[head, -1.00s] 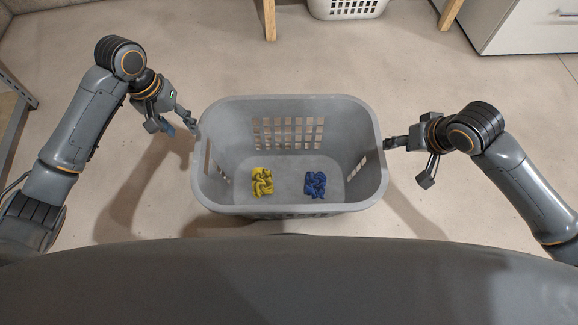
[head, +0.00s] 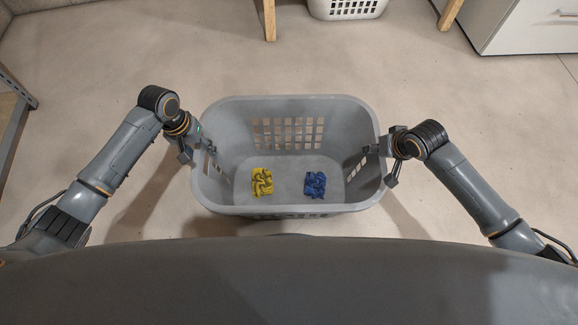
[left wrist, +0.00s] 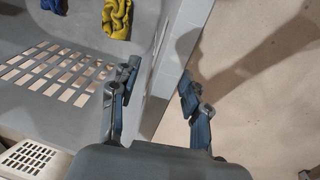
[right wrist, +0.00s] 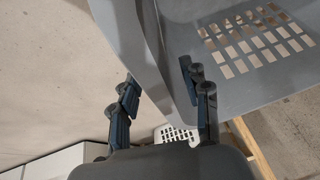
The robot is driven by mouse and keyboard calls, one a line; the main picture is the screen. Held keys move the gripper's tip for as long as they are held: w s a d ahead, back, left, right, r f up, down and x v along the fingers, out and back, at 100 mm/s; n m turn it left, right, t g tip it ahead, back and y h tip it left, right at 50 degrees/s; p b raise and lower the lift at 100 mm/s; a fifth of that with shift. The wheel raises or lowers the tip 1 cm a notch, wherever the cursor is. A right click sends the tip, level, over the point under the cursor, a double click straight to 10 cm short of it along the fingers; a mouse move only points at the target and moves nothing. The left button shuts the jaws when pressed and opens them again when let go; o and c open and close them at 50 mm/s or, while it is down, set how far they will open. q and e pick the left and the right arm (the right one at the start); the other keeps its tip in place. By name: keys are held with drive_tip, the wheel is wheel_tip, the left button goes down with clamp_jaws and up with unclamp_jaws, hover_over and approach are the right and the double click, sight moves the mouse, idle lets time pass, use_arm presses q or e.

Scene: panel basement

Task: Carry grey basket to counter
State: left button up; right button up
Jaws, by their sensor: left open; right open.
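The grey basket (head: 285,209) stands upright on the floor in front of me. A yellow cloth (head: 262,182) and a blue cloth (head: 315,184) lie inside it. My left gripper (head: 198,152) is open at the left end wall, one finger inside and one outside; the left wrist view shows the wall (left wrist: 165,62) between its fingers. My right gripper (head: 381,164) is open at the right end wall in the same way, and the right wrist view shows that wall (right wrist: 150,50) between its fingers. I cannot identify the counter for sure.
Wooden legs (head: 269,20) and (head: 450,14) stand beyond the basket. A white basket (head: 345,9) is on the floor between them. A white cabinet (head: 525,30) stands at the far right, and a shelf edge (head: 15,95) shows at the left. The floor around the grey basket is clear.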

use_arm(q)
drive_tip(key=shift+c, duration=0.4)
use_arm(e)
drive_tip(key=shift+c, duration=0.5)
use_arm(q)
clamp_jaws()
use_arm(e)
clamp_jaws()
use_arm(q)
drive_tip(key=shift+a+r, duration=0.1)
drive_tip(key=shift+r, duration=0.1)
use_arm(e)
drive_tip(key=shift+w+r, duration=0.1)
drive_tip(key=shift+r, duration=0.1)
